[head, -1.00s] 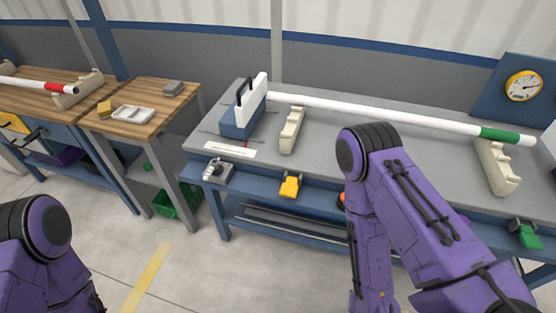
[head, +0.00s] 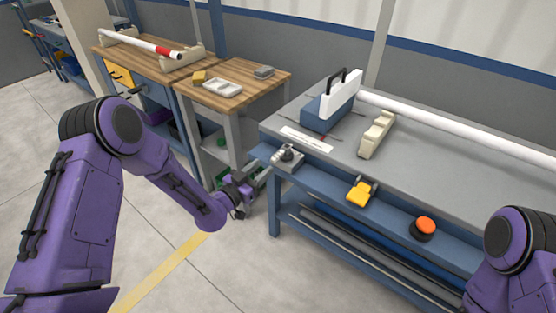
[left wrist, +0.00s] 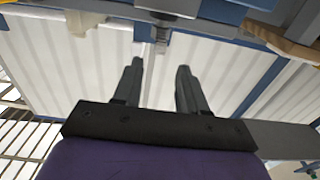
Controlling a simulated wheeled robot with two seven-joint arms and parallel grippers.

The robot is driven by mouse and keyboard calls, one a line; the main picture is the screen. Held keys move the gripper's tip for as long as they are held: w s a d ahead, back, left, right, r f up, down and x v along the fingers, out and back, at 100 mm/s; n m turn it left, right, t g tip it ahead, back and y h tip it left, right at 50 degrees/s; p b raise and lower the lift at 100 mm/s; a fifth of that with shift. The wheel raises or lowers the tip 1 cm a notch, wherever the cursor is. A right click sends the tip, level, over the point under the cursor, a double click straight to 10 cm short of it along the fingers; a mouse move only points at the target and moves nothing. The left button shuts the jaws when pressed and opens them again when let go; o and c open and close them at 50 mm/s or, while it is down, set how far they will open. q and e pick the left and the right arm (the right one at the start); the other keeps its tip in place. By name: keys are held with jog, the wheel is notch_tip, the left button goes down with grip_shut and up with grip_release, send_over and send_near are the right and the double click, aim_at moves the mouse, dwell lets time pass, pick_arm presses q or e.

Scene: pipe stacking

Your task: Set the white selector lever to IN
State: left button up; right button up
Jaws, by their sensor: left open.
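A small grey unit with a dark knob or lever on top (head: 288,157) sits at the near left corner of the grey-topped bench (head: 340,152). It may carry the selector lever; a white lever and its setting are too small to make out. My left gripper (head: 240,210) is low, left of and below this unit, with empty jaws apart. In the left wrist view its two fingers (left wrist: 158,85) are spread with nothing between them. A grey fitting at the top of that view (left wrist: 165,12) cannot be identified surely. My right gripper is outside the view.
A wooden-topped table (head: 235,75) stands left. The floor in front is clear.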

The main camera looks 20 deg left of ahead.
aim_at(272, 160)
pick_arm(q)
jog(key=x, duration=0.4)
jog(key=p+x, duration=0.1)
jog(key=x, duration=0.3)
jog(key=shift+w+d+f, duration=0.1)
jog(key=shift+w+f, duration=0.1)
jog(key=shift+w, duration=0.05)
grip_shut()
